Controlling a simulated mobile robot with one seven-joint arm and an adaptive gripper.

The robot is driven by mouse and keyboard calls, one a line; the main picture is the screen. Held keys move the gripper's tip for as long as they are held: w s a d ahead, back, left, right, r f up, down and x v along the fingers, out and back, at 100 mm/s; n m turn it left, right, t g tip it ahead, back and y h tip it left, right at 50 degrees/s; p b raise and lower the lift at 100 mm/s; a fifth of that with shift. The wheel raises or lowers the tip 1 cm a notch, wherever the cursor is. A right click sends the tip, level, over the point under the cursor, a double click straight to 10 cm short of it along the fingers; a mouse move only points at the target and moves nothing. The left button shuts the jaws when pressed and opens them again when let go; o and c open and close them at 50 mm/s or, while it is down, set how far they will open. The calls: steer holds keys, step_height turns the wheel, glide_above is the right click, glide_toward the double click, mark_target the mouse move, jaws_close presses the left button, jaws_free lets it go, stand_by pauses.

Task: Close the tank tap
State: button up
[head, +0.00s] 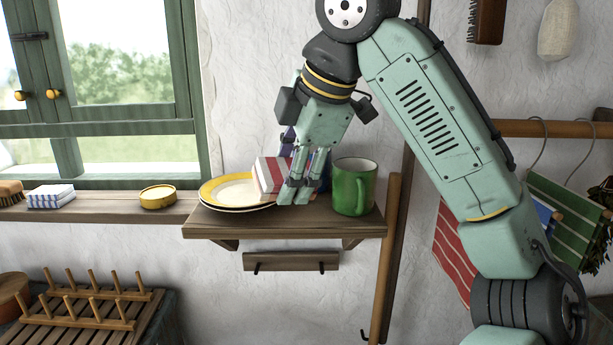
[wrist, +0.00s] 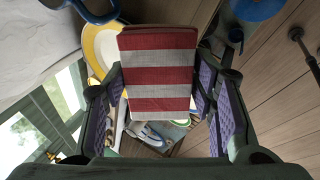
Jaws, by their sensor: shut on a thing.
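No tank or tap can be made out in either view. My gripper (head: 296,190) points down over the small wooden shelf (head: 285,226), beside the plates. It is shut on a red-and-white striped folded cloth (head: 269,174), which shows large between the purple finger pads in the wrist view (wrist: 158,72). In the head view the cloth is just above or touching the right side of the yellow-rimmed plate (head: 232,191); I cannot tell which. My fingers hide part of the cloth.
A green mug (head: 353,187) stands close right of my gripper. A blue item, partly hidden, is behind my fingers. The windowsill at left holds a yellow tin (head: 157,196) and a blue-striped cloth (head: 50,196). A peg rack (head: 85,310) is lower left. Striped towels (head: 568,213) hang at right.

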mark_target(308, 164)
steer(key=w+d, duration=0.2)
steer(key=shift+w+d+f+p, duration=0.15)
steer(key=shift+w+d+p, duration=0.1)
steer(key=shift+w+p, duration=0.1)
steer(key=shift+f+p, duration=0.4)
steer(key=shift+f, duration=1.4)
steer(key=shift+f, duration=0.15)
steer(key=o, duration=1)
